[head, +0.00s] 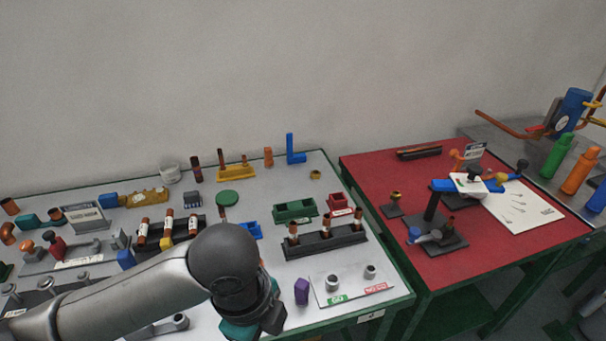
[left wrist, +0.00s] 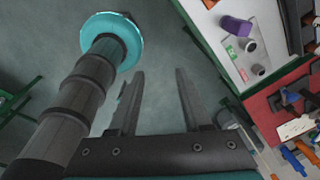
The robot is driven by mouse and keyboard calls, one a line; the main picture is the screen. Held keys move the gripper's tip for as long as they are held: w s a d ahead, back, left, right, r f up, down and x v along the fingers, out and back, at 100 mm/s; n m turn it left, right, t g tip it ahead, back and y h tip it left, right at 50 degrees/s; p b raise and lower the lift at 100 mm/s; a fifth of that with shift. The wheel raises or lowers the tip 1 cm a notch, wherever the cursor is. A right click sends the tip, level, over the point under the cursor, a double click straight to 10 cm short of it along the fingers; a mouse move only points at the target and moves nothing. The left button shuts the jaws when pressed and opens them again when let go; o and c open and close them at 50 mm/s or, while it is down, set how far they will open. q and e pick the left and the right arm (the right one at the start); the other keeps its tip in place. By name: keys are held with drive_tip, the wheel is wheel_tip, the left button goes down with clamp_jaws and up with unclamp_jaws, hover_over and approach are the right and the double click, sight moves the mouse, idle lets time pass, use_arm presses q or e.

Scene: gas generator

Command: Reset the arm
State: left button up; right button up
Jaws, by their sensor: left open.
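My left arm reaches in from the left in the head view, over the front of the grey-topped table (head: 385,296). My left gripper shows in the left wrist view (left wrist: 158,75), its two dark fingers apart with nothing between them. Behind the fingers is bare grey floor (left wrist: 165,40). In the head view the arm's dark round joint hides the fingers. My right gripper is in neither view.
Near the arm stand a purple block (head: 301,291), a white board with two metal cups (head: 352,287) and a black rack (head: 325,242). A red-topped table (head: 490,250) with a black stand (head: 437,242) is at right.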

use_arm(q)
drive_tip(key=s+a+f+n+t, duration=0.1)
drive_tip(key=s+a+f+n, duration=0.2)
drive_tip(key=n, duration=0.4)
drive_tip(key=s+a+f+n+t+y, duration=0.1)
drive_tip(key=s+a+f+n, duration=0.1)
drive_tip(key=a+n, duration=0.35)
drive_tip(key=s+a+f+n+t, duration=0.1)
drive_tip(key=s+a+f+n, duration=0.15)
drive_tip(key=n, duration=0.55)
wheel_tip(320, 180, down, 24)
drive_tip(key=s+g+b, duration=0.1)
drive_tip(key=b, duration=0.1)
drive_tip(key=s+a+f+g+b, duration=0.1)
drive_tip(key=s+a+f, duration=0.1)
drive_tip(key=s+f, duration=1.4)
drive_tip(key=shift+a+b, duration=0.35)
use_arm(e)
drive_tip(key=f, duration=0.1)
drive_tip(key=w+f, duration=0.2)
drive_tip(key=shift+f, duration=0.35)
